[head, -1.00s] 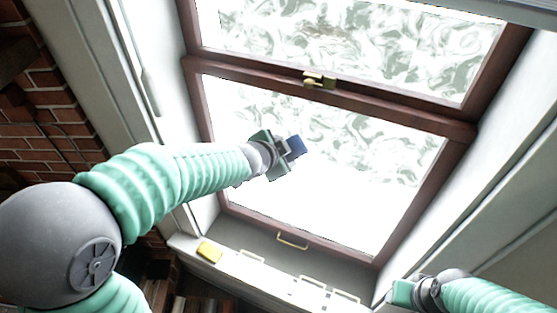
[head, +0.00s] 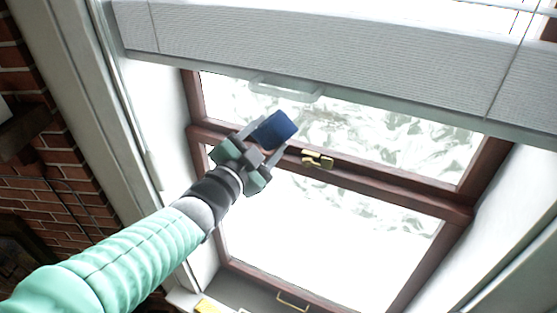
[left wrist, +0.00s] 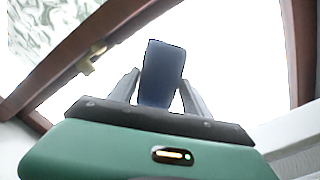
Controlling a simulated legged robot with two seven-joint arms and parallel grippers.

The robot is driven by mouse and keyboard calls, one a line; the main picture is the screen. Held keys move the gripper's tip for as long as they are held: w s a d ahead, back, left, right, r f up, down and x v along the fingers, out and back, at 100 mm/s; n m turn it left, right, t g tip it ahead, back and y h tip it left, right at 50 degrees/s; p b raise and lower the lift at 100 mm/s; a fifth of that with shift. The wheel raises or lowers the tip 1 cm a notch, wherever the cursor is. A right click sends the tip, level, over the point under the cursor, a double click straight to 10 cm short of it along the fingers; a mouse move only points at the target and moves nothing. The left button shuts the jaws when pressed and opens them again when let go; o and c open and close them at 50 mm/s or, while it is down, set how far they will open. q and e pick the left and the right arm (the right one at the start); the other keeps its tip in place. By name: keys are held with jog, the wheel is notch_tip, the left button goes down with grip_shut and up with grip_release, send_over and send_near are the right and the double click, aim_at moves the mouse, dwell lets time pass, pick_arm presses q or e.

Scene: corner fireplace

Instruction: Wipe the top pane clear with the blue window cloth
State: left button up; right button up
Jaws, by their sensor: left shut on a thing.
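The blue window cloth (head: 274,130) is a small dark-blue block between the fingers of my left gripper (head: 262,152), which is shut on it. In the head view the cloth overlaps the lower left of the top pane (head: 385,139), just above the middle rail. I cannot tell whether it touches the glass. The top pane shows white and grey swirling smears over most of its visible area. In the left wrist view the cloth (left wrist: 162,73) stands upright between the two fingers. My right gripper is not in view.
A grey pleated blind (head: 330,55) with a pale handle hangs over the upper part of the top pane. A brass latch (head: 318,159) sits on the middle rail, right of my gripper. The lower pane (head: 300,235) is mostly clear, with smears at its upper right. A yellow item (head: 207,306) lies on the sill.

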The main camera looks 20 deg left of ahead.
pick_arm(q)
jog(key=shift+w+r, duration=0.15)
jog(key=shift+r, duration=0.2)
jog(key=shift+w+d+r, duration=0.1)
jog(key=shift+w+r, duration=0.2)
jog(key=shift+w, duration=0.3)
jog(key=shift+w+d, duration=0.15)
jog(key=shift+w, duration=0.6)
jog(key=shift+w+d, duration=0.1)
jog(key=shift+w, duration=0.6)
jog(key=shift+w+a+f, duration=0.1)
jog(key=shift+w+f, duration=0.05)
jog(key=shift+w, duration=0.55)
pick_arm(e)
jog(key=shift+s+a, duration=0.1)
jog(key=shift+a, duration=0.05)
